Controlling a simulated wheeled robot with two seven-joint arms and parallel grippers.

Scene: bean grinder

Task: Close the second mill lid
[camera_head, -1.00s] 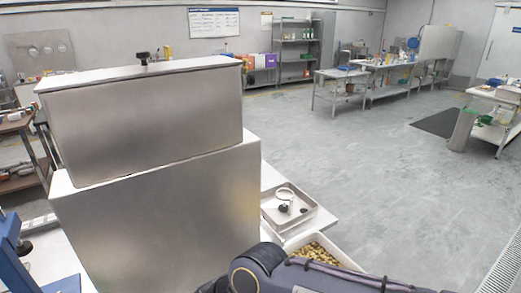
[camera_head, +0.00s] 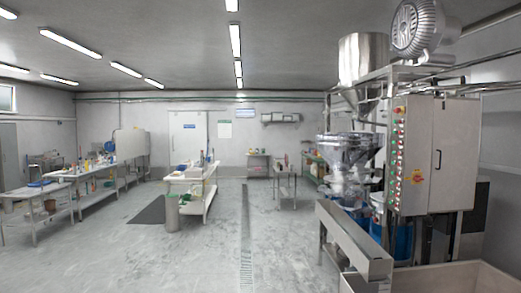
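On the right stands a large machine with a grey control cabinet (camera_head: 437,155). Beside it are a steel hopper (camera_head: 363,60) high up and a clear funnel (camera_head: 342,150) lower down. I cannot tell whether either is part of the second mill, and no mill lid can be made out. Neither of my grippers is in view.
A steel trough (camera_head: 352,240) and a pale bin (camera_head: 440,278) stand at the lower right. Workbenches with small items stand at the left (camera_head: 85,180) and centre (camera_head: 192,185). A grey waste bin (camera_head: 172,212) stands by the centre bench. The floor (camera_head: 205,255) ahead is clear.

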